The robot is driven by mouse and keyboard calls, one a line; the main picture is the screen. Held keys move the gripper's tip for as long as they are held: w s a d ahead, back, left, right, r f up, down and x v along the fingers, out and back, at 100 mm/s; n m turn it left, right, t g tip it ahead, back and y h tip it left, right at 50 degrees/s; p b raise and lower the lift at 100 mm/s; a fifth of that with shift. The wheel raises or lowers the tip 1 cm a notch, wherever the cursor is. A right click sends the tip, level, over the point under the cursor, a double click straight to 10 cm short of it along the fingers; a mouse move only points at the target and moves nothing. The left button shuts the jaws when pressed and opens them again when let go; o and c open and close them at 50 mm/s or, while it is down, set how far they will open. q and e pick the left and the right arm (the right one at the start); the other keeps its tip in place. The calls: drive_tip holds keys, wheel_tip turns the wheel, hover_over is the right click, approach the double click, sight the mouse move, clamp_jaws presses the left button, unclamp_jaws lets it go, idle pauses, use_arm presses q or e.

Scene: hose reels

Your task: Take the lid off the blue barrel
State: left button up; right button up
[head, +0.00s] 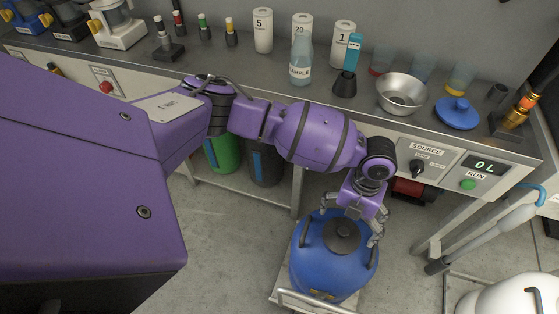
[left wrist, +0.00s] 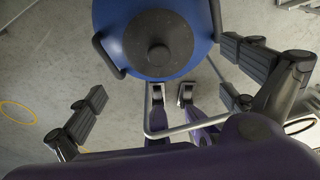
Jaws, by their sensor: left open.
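The blue barrel (head: 306,262) stands upright below the bench front in the head view. Its dark grey round lid (head: 341,236) sits on top, with a small raised centre. The barrel (left wrist: 108,22) and lid (left wrist: 158,42) also show at the top of the left wrist view, with dark side handles on the barrel. My left gripper (head: 356,226) is above the barrel, by the lid's bench side, with its fingers spread and nothing between them. In the left wrist view the lid is ahead of the spread fingers. My right gripper is not in view.
The barrel is on a low cart (head: 312,302) with a metal handle. The bench (head: 215,72) behind holds bottles, a metal bowl (head: 401,93) and a blue lid-like disc (head: 457,113). A green bin (head: 222,153) and a dark bin (head: 265,163) stand under it. Floor left of the barrel is clear.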

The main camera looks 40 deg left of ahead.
sight(344, 230)
use_arm(q)
drive_tip(key=shift+w+a, duration=0.15)
drive_tip(key=shift+w, duration=0.2)
wheel_tip(344, 230, down, 2)
drive_tip(key=shift+s+f+b, duration=0.1)
drive_tip(key=shift+f+b, duration=0.1)
drive_tip(key=shift+b, duration=0.15)
drive_tip(key=f+b, duration=0.1)
drive_tip(key=f, duration=0.4)
drive_tip(key=shift+s, duration=0.2)
drive_tip(key=shift+r, duration=0.1)
drive_tip(key=c, duration=1.1)
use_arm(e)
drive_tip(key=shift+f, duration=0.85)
